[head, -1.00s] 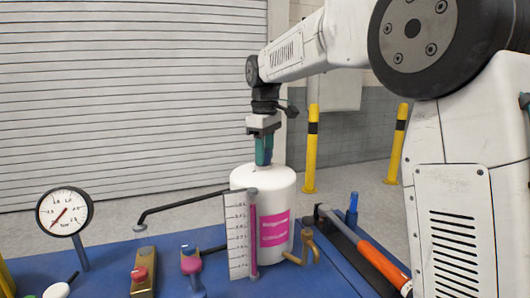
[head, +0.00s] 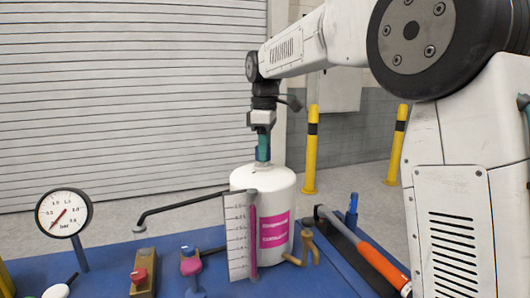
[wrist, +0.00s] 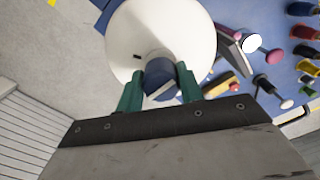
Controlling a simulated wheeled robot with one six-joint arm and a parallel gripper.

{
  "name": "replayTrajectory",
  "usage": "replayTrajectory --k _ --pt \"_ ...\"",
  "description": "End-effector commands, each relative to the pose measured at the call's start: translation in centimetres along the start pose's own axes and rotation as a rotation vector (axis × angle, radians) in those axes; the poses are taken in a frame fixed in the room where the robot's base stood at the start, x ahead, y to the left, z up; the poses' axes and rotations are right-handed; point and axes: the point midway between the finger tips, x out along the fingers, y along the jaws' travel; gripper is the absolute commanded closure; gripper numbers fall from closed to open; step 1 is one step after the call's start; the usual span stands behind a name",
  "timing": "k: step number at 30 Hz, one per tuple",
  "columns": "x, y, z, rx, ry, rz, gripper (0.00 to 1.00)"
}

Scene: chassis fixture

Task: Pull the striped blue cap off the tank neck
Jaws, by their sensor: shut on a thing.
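The white tank (head: 240,182) with a pink label stands upright on the blue bench. My gripper (head: 263,156) points straight down above the tank's top, its green fingers close over the neck. In the wrist view my gripper (wrist: 161,76) is shut on the blue cap (wrist: 158,70), one finger on each side. A pale stripe shows on the cap's near part. In the head view the fingers mostly hide the cap, and a small greyish bit of neck (head: 262,165) shows below them. I cannot tell whether the cap is still seated.
A white scale plate (head: 237,240) stands before the tank, and a black bent rod (head: 195,200) reaches beside it. A dial gauge (head: 64,213) stands left. An orange-handled tool (head: 375,262) lies right. Knobs on blocks (head: 140,277) stand in front.

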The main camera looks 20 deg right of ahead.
Motion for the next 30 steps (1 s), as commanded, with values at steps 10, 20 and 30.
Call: replayTrajectory --k 10,20,30 --pt "-1.5 0.0 0.0 0.000 0.001 0.001 0.90" --pt "-2.8 0.0 0.0 0.000 0.001 0.001 0.90" --pt "-3.1 0.0 0.0 0.000 0.001 0.001 0.90"
